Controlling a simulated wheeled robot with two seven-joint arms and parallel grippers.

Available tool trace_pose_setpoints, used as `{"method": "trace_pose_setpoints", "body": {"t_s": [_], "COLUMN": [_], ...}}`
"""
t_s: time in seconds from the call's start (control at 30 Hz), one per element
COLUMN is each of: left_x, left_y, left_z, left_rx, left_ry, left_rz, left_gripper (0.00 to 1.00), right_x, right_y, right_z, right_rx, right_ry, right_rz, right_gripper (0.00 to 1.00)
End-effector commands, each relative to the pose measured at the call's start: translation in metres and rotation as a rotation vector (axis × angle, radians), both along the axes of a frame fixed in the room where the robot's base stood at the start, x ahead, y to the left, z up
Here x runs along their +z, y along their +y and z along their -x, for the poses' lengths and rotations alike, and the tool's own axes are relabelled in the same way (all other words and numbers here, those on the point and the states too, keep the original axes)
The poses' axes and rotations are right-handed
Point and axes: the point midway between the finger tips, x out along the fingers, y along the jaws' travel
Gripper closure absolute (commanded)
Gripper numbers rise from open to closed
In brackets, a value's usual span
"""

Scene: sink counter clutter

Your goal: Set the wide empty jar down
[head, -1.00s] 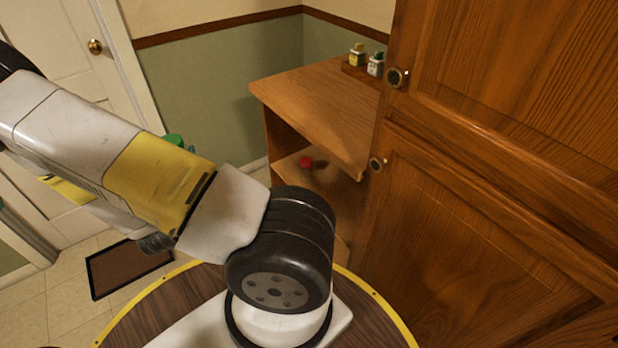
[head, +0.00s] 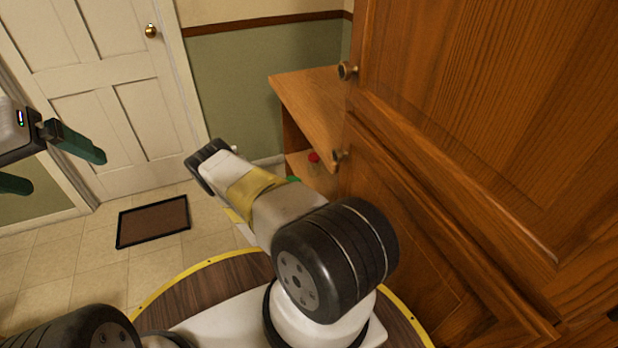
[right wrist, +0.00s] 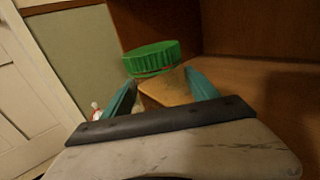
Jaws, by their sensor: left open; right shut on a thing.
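The wide jar has a ribbed green lid (right wrist: 152,57), and its see-through body (right wrist: 166,91) is between the fingers of my right gripper (right wrist: 160,92) in the right wrist view. The gripper is shut on it. The jar looks empty and tilted in that view; its lower part is hidden by the gripper. In the head view only a sliver of green (head: 293,179) shows past my right arm, beside the open shelf unit (head: 312,100). My right gripper is hidden there. My left gripper (head: 52,164) is open and empty at the left edge.
A red-lidded item (head: 314,157) stands on a shelf inside the unit. Tall wooden cabinet doors (head: 450,120) with protruding knobs close off the right side. A brown mat (head: 153,220) lies on the tiled floor before a white door (head: 110,90).

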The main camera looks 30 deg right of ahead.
Motion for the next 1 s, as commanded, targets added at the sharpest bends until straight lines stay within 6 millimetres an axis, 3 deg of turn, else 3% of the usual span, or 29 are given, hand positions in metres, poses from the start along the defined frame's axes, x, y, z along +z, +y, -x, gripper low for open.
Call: {"method": "trace_pose_setpoints", "body": {"t_s": [0.1, 0.2, 0.37, 0.8, 1.0], "left_x": [0.0, 0.0, 0.0, 0.0, 0.0], "left_y": [0.0, 0.0, 0.0, 0.0, 0.0], "left_z": [0.0, 0.0, 0.0, 0.0, 0.0], "left_rx": [0.0, 0.0, 0.0, 0.0, 0.0], "left_ry": [0.0, 0.0, 0.0, 0.0, 0.0], "left_rz": [0.0, 0.0, 0.0, 0.0, 0.0], "left_gripper": [0.07, 0.07, 0.07, 0.07, 0.07], "right_x": [-0.022, -0.031, -0.035, -0.045, -0.047], "right_y": [-0.013, -0.019, -0.046, -0.156, -0.176], "right_z": [0.01, 0.014, 0.012, -0.006, -0.011], "right_rx": [-0.018, -0.025, -0.031, -0.029, -0.026], "right_ry": [0.001, 0.0, -0.001, -0.001, 0.0], "right_rz": [-0.005, -0.007, -0.007, -0.007, -0.008], "right_gripper": [0.89, 0.89, 0.89, 0.89, 0.89]}}
